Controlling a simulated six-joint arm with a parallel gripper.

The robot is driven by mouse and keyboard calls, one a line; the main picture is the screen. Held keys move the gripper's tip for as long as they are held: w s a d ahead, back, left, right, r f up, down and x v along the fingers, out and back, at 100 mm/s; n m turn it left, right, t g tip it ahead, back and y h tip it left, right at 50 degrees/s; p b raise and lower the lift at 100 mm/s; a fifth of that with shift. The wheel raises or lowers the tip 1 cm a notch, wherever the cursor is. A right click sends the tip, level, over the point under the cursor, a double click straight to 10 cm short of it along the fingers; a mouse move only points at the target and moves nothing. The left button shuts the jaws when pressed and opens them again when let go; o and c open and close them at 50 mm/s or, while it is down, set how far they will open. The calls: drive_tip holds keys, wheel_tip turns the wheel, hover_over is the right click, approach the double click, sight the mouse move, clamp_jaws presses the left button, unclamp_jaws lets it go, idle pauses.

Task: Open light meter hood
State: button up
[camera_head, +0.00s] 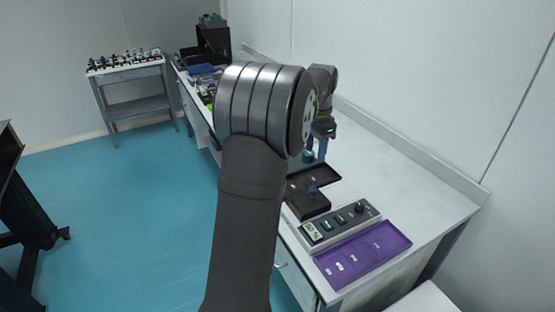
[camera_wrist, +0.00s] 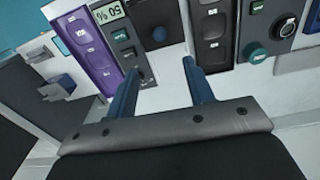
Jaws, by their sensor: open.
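A black box with a knob on top, which looks like the light meter hood (camera_head: 308,204), sits on the white bench beside the grey control panel. It looks closed. In the wrist view the hood (camera_wrist: 152,14) and its dark round knob (camera_wrist: 158,33) lie beyond my fingertips, roughly in line with the gap between them. My gripper (camera_head: 316,150) is above the bench, behind the hood in the head view. In the wrist view my gripper (camera_wrist: 160,68) has its two blue fingers apart, with only white bench showing between them. My arm hides part of the bench.
The grey control panel (camera_head: 341,226) with a display and the purple tray (camera_head: 365,253) lie in front of the hood. A dark tray (camera_head: 322,177) lies behind it, with a teal knob (camera_head: 308,157) farther back. Bare bench lies to the right.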

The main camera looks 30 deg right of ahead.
sight(312, 188)
wheel_tip(312, 188, down, 15)
drive_tip(key=m+h, duration=0.1)
drive_tip(key=m, duration=0.6)
drive_tip(key=m+h, duration=0.1)
drive_tip(key=m, duration=0.7)
drive_tip(key=shift+s+m, duration=0.1)
drive_tip(key=shift+m, duration=0.2)
